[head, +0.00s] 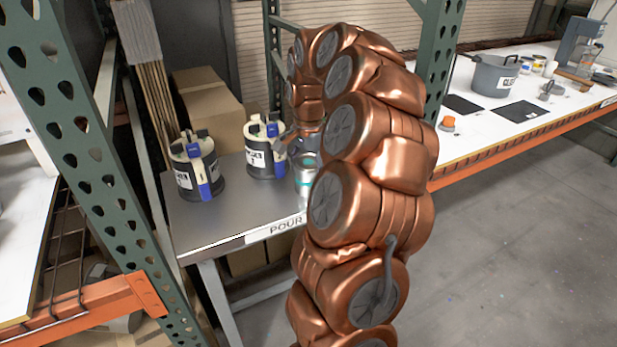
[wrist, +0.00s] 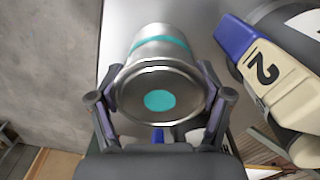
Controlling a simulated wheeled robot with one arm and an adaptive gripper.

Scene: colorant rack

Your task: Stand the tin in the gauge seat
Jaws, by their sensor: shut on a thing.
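The tin (head: 306,178) is a silver cylinder with a teal band, at the right part of the grey pour bench, partly covered by my arm. In the wrist view the tin (wrist: 160,72) shows its round end with a teal dot facing the camera. My gripper (wrist: 158,98) is shut on it, one finger on each side. In the head view the gripper is mostly hidden behind my copper arm. I cannot tell whether the tin touches the bench. I cannot make out the gauge seat for certain in either view.
Two dark round holders (head: 208,186) and (head: 258,160) with blue and white parts stand on the pour bench (head: 225,218), left of the tin. A numbered part (wrist: 262,75) is close right in the wrist view. A white table with a grey pot (head: 492,78) and black mats is at right.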

